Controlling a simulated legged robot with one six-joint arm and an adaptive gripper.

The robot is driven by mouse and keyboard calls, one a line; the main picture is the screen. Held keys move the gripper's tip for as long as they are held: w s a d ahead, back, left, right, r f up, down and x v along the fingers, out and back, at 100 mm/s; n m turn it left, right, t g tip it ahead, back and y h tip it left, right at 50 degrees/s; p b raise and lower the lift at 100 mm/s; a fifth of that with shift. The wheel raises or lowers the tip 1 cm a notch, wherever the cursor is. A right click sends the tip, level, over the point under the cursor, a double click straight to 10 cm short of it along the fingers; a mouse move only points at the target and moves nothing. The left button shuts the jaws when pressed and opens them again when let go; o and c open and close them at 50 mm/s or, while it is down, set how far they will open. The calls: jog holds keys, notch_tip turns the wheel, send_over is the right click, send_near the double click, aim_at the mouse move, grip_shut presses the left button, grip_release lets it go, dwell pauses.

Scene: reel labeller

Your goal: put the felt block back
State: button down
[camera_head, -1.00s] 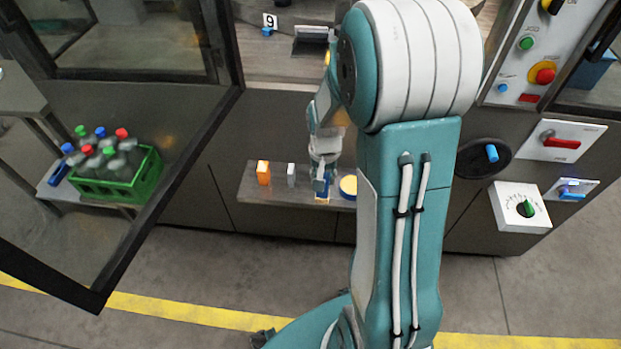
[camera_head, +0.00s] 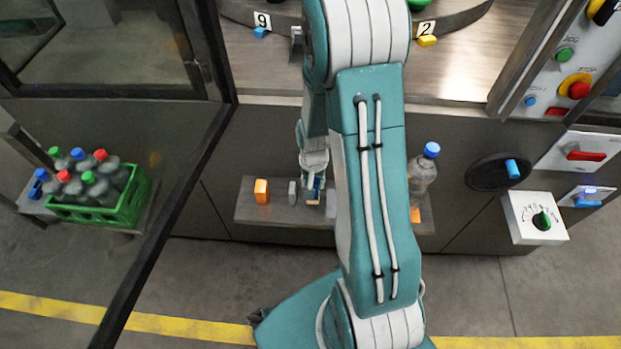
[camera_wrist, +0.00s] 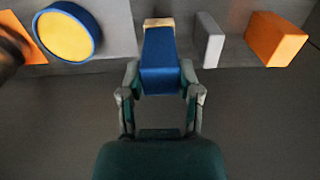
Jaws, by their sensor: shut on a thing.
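The felt block, a blue grip (camera_wrist: 160,62) with a tan end (camera_wrist: 158,22), is held between the fingers of my gripper (camera_wrist: 159,78) in the wrist view. In the head view the felt block (camera_head: 317,184) is at the ledge (camera_head: 246,212), tan end towards it. My gripper (camera_head: 314,174) is shut on it from above. I cannot tell whether the tan end touches the ledge. My arm hides part of the ledge to the right.
A grey slab (camera_wrist: 208,40) and an orange block (camera_wrist: 276,40) stand to one side of the felt block. A round blue-rimmed yellow tin (camera_wrist: 67,32) is on the other. A bottle (camera_head: 422,175) stands at the ledge's right end. A green crate (camera_head: 135,195) of bottles is left.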

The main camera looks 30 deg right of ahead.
notch_tip(320, 180, down, 3)
jog(key=shift+d+r, duration=0.15)
jog(key=shift+r, duration=0.05)
jog(key=shift+d+f, duration=0.2)
jog(key=shift+a, duration=0.1)
jog(key=shift+c, duration=1.5)
grip_release()
jog(key=shift+a, duration=0.15)
